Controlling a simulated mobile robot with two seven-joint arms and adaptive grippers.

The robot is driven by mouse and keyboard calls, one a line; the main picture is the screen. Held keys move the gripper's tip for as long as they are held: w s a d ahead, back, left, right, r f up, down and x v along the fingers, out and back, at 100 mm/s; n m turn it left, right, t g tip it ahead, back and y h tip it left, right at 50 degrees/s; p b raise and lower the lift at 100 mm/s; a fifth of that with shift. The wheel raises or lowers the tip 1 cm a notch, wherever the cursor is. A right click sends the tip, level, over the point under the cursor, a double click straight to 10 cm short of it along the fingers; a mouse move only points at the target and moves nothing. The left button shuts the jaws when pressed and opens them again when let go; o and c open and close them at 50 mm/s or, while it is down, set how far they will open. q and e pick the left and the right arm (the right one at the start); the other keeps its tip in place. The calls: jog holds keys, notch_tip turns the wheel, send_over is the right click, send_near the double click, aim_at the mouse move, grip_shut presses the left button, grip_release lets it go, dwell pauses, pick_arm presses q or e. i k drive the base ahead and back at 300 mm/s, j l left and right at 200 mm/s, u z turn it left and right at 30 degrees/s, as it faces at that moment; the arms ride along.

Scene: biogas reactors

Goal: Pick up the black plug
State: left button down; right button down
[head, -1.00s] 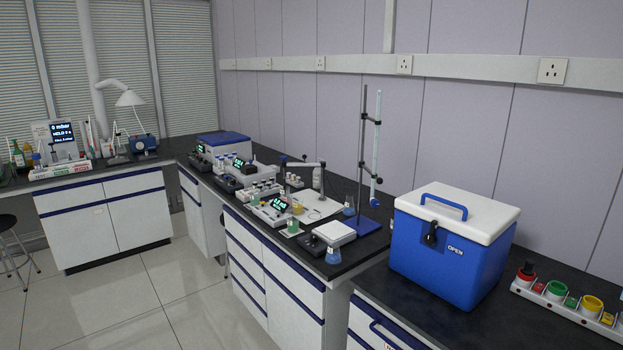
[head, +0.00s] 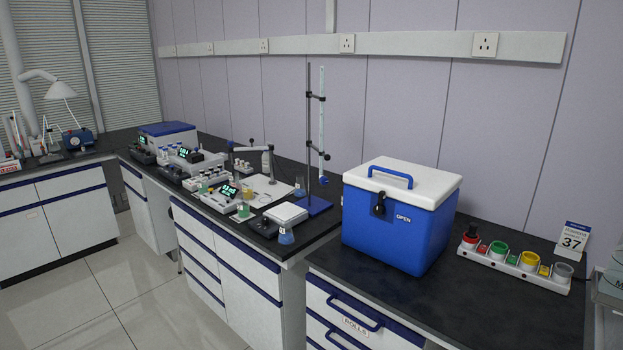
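A small black piece (head: 472,232) stands upright in the red ring at the left end of a white strip holder (head: 515,274) on the right counter. It looks like the black plug, but it is too small to be sure. The holder also has a green ring (head: 498,250), a yellow ring (head: 529,261) and a grey one (head: 561,272). Neither of my grippers is in view.
A blue cooler box (head: 398,233) with a white lid stands left of the holder. A card reading 37 (head: 572,240) stands behind its right end. The black counter (head: 470,310) in front is bare. A burette stand (head: 310,140) and instruments crowd the left counter.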

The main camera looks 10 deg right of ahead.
aim_at(473, 227)
jog(key=z, duration=1.25)
